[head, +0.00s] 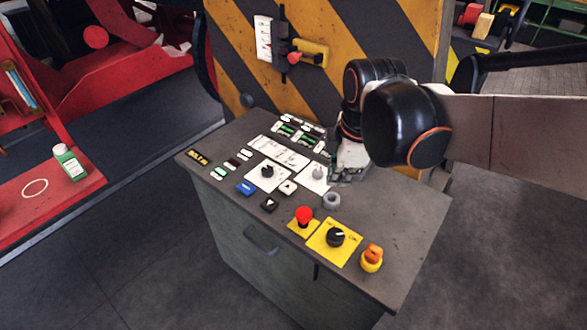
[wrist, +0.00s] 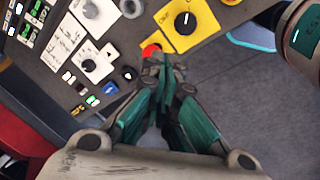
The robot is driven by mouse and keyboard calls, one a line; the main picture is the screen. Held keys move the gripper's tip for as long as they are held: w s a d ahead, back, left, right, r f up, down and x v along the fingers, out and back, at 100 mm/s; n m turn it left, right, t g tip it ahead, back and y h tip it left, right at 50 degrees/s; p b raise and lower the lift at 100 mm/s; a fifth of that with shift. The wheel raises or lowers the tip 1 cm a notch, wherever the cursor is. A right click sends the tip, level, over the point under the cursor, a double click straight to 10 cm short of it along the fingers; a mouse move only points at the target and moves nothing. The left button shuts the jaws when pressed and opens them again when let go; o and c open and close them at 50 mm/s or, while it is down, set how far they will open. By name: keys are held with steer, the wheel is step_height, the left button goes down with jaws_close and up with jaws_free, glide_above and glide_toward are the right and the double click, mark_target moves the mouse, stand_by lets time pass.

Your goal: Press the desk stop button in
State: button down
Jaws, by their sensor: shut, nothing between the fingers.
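The red stop button (head: 304,215) stands on a yellow plate near the front edge of the grey control desk, and it looks raised. In the wrist view the red button (wrist: 150,50) shows just beyond my fingertips, partly covered by them. My gripper (head: 345,178) points down over the right part of the desk, behind and to the right of the button in the head view. In the wrist view my gripper (wrist: 165,65) has its fingertips together with nothing between them. I cannot tell its exact height above the desk.
A black rotary knob (head: 335,237) on a yellow plate and an orange button (head: 372,257) stand right of the red button. A grey ring (head: 331,200) is close behind it. Other knobs and buttons fill the desk's left part. A striped panel (head: 345,45) rises behind.

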mark_target(302, 215)
steer(key=w+a+f+n+g+p, duration=0.2)
steer(key=w+a+n, duration=0.3)
steer(key=n, duration=0.5)
steer(key=shift+w+a+f+g, duration=0.15)
steer(key=shift+a+f+g, duration=0.25)
steer(key=shift+a, duration=0.35)
steer(key=f+b, duration=0.3)
steer(key=f, duration=1.1)
steer(key=shift+a, duration=0.2)
steer(key=shift+b, duration=0.3)
